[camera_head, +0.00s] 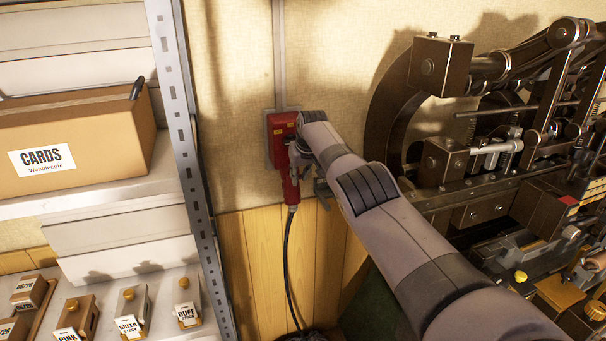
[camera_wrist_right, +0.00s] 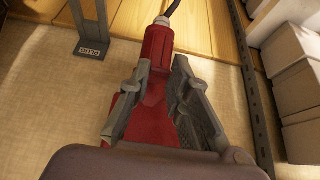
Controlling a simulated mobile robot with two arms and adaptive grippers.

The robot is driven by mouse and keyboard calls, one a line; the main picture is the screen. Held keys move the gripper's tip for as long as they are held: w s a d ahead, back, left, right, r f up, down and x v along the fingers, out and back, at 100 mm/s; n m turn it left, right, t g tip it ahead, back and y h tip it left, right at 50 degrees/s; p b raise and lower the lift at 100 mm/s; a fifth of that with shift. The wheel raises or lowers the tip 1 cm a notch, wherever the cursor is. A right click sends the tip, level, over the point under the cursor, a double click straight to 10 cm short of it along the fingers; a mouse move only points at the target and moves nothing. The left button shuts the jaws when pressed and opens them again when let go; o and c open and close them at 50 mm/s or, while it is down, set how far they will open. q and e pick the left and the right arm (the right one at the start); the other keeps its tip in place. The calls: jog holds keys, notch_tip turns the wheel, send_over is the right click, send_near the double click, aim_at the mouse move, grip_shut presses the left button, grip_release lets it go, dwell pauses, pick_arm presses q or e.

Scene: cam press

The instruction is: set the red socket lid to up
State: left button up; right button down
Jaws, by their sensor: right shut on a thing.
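The red socket (camera_head: 281,128) is on the wall on a grey backing plate, with a grey conduit rising above it. My right gripper covers part of it, and I cannot make out the lid or its position. A red plug (camera_head: 291,188) with a black cable hangs at the socket's lower end; it also shows in the right wrist view (camera_wrist_right: 157,45). My right gripper (camera_head: 299,160) is at the plug's upper part. In the right wrist view its two fingers (camera_wrist_right: 161,70) lie on either side of the red plug body. My left gripper is out of view.
A metal shelf post (camera_head: 183,150) stands left of the socket, with a cardboard box (camera_head: 100,120) on the shelf. A large dark press (camera_head: 480,170) stands to the right. A grey labelled bracket (camera_wrist_right: 90,35) is on the wall near the plug. The black cable (camera_head: 287,260) hangs down.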

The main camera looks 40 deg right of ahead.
dwell(0.3)
jog(key=c, duration=1.5)
grip_release()
jog(key=shift+f, duration=0.1)
jog(key=shift+r, duration=0.25)
jog(key=v, duration=1.1)
jog(key=shift+s+r, duration=0.1)
jog(key=shift+r, duration=0.2)
